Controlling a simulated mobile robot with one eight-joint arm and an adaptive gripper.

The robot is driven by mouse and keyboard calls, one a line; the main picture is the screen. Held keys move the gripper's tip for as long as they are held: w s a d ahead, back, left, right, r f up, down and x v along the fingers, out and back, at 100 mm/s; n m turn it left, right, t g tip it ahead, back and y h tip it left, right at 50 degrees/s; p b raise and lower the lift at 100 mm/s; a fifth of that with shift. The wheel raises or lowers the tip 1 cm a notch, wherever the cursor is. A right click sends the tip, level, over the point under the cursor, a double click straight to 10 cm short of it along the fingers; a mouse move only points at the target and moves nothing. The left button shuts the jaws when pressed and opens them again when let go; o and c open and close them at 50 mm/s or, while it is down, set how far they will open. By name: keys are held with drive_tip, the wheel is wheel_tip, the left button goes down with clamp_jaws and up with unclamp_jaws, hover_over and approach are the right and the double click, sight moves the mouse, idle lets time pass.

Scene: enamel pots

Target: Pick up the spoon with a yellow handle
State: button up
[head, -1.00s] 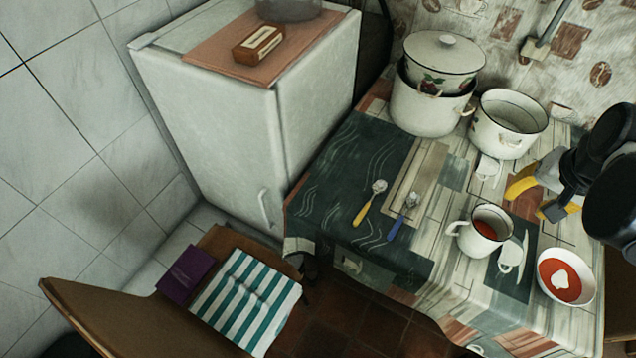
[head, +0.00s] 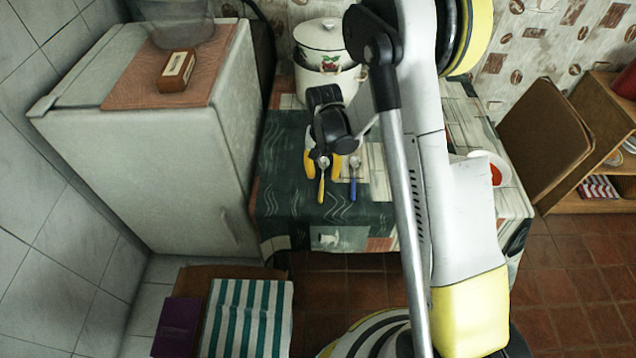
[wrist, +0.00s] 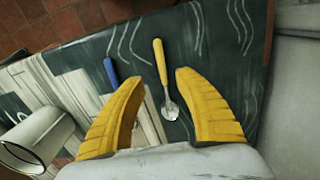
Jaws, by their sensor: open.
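The spoon with a yellow handle (head: 321,187) lies on the dark green part of the tablecloth. In the wrist view its yellow handle (wrist: 160,62) points away from my gripper, and its metal bowl lies between the two fingers. My gripper (wrist: 148,85) is open and empty above the spoon, with its yellow fingers on either side of the bowl. In the head view my gripper (head: 322,165) hangs over the bowl end of the spoon. A spoon with a blue handle (head: 353,188) lies to the right, and its handle also shows in the wrist view (wrist: 111,72).
A lidded white pot (head: 322,58) stands behind my gripper. A white mug (wrist: 40,140) is at the lower left in the wrist view. The fridge (head: 150,140) stands left of the table. My arm hides much of the table's right side.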

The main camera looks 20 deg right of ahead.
sight(322, 187)
wheel_tip(322, 187, down, 7)
drive_tip(key=b, duration=0.2)
drive_tip(key=shift+a+b, duration=0.15)
drive_tip(key=shift+b, duration=0.2)
drive_tip(key=shift+r, duration=0.1)
clamp_jaws()
